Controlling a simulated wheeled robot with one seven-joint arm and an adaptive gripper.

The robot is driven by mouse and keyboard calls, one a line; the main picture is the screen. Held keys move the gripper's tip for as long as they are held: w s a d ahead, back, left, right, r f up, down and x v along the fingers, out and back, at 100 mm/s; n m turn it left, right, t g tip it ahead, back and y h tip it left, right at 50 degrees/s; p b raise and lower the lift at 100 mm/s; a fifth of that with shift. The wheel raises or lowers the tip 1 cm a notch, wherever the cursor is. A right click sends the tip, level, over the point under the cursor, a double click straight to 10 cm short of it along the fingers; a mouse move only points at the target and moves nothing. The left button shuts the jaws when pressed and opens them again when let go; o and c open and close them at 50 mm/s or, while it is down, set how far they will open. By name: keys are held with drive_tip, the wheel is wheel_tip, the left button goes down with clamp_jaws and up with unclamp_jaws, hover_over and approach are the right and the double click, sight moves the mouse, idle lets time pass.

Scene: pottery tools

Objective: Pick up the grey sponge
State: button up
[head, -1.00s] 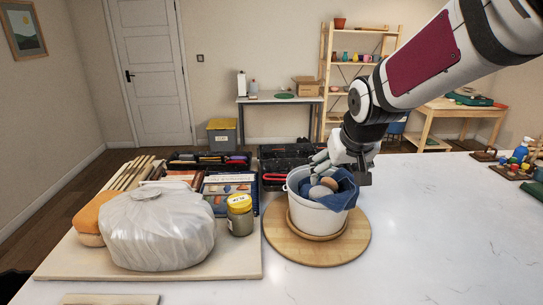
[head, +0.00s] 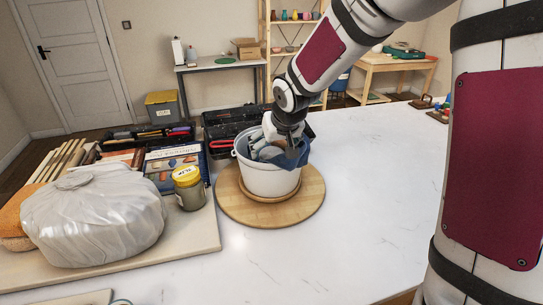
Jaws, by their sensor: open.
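A white bucket (head: 266,181) stands on a round wooden board (head: 230,203) on the white table. A grey rounded piece (head: 269,153), which looks like the grey sponge, shows inside its mouth, partly hidden by my gripper. My gripper (head: 293,151) is open, points down and reaches to the right part of the bucket's mouth. I cannot tell whether its fingers touch anything inside.
A blue cloth (head: 307,147) hangs over the bucket's right side. A jar with a yellow lid (head: 188,187) and a plastic-wrapped lump (head: 92,215) stand to the left. A black toolbox (head: 228,123) is behind.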

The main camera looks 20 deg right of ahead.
sight(273, 152)
drive_tip(key=x, duration=0.3)
drive_tip(key=shift+f, duration=0.15)
drive_tip(key=shift+d, duration=0.1)
drive_tip(key=c, duration=0.8)
drive_tip(key=shift+o, duration=0.2)
